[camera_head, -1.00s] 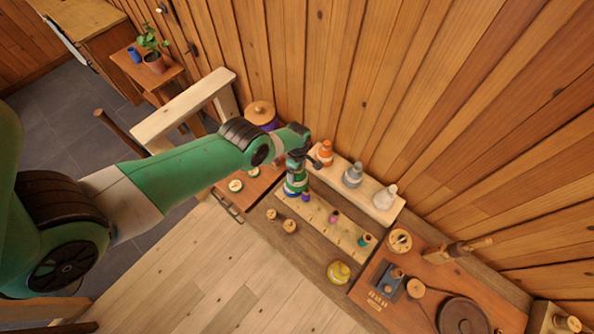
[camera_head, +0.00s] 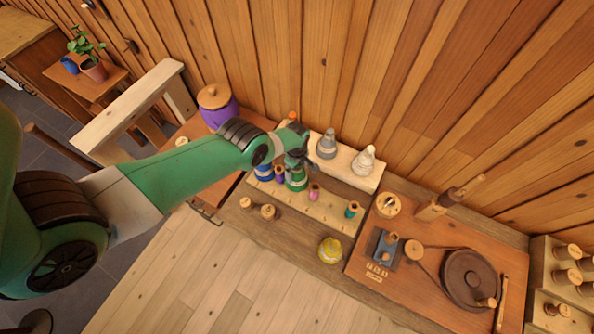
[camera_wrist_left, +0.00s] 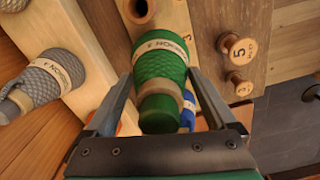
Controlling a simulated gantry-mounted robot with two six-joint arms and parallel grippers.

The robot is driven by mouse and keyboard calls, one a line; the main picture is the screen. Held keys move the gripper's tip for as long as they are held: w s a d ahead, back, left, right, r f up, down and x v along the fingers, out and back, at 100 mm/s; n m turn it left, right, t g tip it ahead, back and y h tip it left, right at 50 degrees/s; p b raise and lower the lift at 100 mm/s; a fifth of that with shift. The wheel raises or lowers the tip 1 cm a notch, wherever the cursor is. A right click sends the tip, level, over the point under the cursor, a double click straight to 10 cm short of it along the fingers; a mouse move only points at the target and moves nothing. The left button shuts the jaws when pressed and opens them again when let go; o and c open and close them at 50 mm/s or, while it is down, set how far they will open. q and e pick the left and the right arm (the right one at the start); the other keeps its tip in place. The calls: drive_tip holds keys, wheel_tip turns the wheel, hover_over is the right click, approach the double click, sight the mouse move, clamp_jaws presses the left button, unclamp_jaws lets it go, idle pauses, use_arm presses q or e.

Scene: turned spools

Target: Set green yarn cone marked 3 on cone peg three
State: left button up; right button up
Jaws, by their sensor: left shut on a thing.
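The green yarn cone (camera_head: 296,182) is held in my left gripper (camera_head: 297,162), over the pale peg board (camera_head: 334,212). In the left wrist view the green cone (camera_wrist_left: 160,75) sits between the two fingers of my left gripper (camera_wrist_left: 160,100), with a pale label band around it. A figure 3 is printed on the board (camera_wrist_left: 180,12) beside the cone. The cone hides what is under it, so I cannot tell whether it touches a peg. A blue cone (camera_head: 263,173) stands to its left on the board. My right gripper is not in view.
Small purple (camera_head: 279,175), pink (camera_head: 314,192) and teal (camera_head: 351,210) pieces stand along the board. A grey cone (camera_head: 326,145) and a white cone (camera_head: 365,159) stand on the rear shelf. A yellow cone (camera_head: 330,250) and wooden knobs (camera_head: 268,212) are in front.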

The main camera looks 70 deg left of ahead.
sight(297, 180)
use_arm(q)
drive_tip(key=shift+f, duration=0.3)
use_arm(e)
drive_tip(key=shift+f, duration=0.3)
use_arm(q)
wheel_tip(297, 180, down, 6)
drive_tip(key=b, duration=0.5)
drive_tip(key=shift+r+b, duration=0.15)
drive_tip(key=shift+b, duration=0.2)
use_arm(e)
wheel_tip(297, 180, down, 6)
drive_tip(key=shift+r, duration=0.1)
use_arm(q)
drive_tip(key=shift+f+b, duration=0.65)
drive_tip(key=shift+b, duration=0.05)
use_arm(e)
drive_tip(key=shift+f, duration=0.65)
use_arm(q)
drive_tip(key=o, duration=1.6)
drive_tip(key=shift+c, duration=0.2)
drive_tip(key=shift+r, duration=0.1)
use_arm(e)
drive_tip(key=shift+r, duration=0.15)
use_arm(q)
wheel_tip(297, 180, up, 11)
drive_tip(key=p, duration=1.1)
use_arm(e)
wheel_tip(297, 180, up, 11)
use_arm(q)
drive_tip(key=shift+w+d, duration=0.1)
